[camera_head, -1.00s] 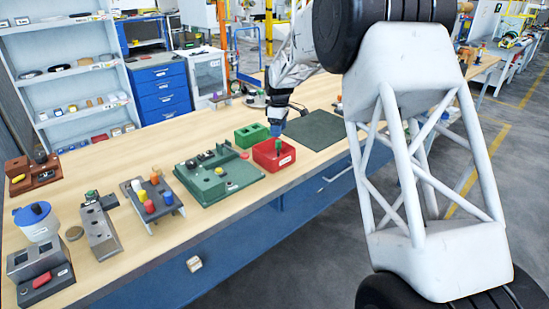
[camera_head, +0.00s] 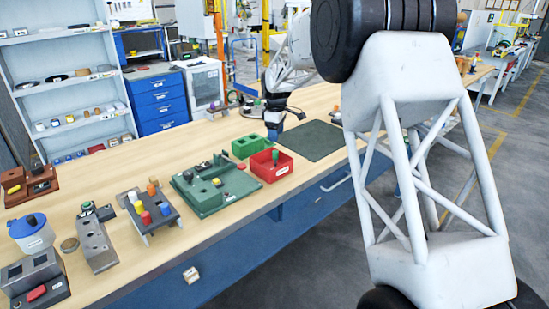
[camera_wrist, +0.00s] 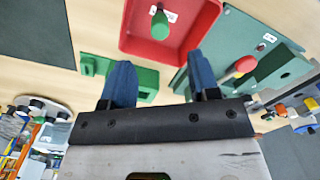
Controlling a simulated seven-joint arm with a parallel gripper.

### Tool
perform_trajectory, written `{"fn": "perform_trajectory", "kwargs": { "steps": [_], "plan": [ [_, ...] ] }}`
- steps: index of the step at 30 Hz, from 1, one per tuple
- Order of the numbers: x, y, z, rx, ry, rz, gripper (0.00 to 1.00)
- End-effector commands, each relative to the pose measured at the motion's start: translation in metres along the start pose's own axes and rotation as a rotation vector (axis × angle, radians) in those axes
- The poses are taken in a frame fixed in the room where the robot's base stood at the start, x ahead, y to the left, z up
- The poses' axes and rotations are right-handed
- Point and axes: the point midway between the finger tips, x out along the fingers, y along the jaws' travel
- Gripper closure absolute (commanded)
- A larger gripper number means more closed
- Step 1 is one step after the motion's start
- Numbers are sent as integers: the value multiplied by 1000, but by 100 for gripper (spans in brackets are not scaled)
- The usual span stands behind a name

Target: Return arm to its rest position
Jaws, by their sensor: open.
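My gripper (camera_head: 275,131) hangs above the table behind the red bin (camera_head: 284,174). In the wrist view its two dark blue fingers (camera_wrist: 161,80) are spread apart with nothing held between them. That piece shows as a green top (camera_head: 275,156) in the head view. The upper part of my arm hides some of the table at the right.
A green block with openings (camera_head: 248,145) stands beside the bin, and a dark green mat (camera_head: 313,141) lies to its right. A green fixture (camera_head: 206,201), a grey stand with coloured pegs (camera_head: 148,218) and a grey block (camera_head: 96,245) stand leftward. Shelves (camera_head: 70,92) are behind.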

Motion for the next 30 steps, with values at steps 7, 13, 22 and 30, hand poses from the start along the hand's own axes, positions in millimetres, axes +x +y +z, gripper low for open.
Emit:
{"fn": "perform_trajectory", "kwargs": {
  "steps": [7, 13, 22, 30],
  "plan": [
    [-14, -10, 14, 36, 3, 7, 45],
    [-40, -34, 43, 115, 10, 19, 45],
    [-82, -87, 99, 275, 27, 44, 45],
    [-110, -140, 149, 419, 42, 62, 45]
  ]
}}
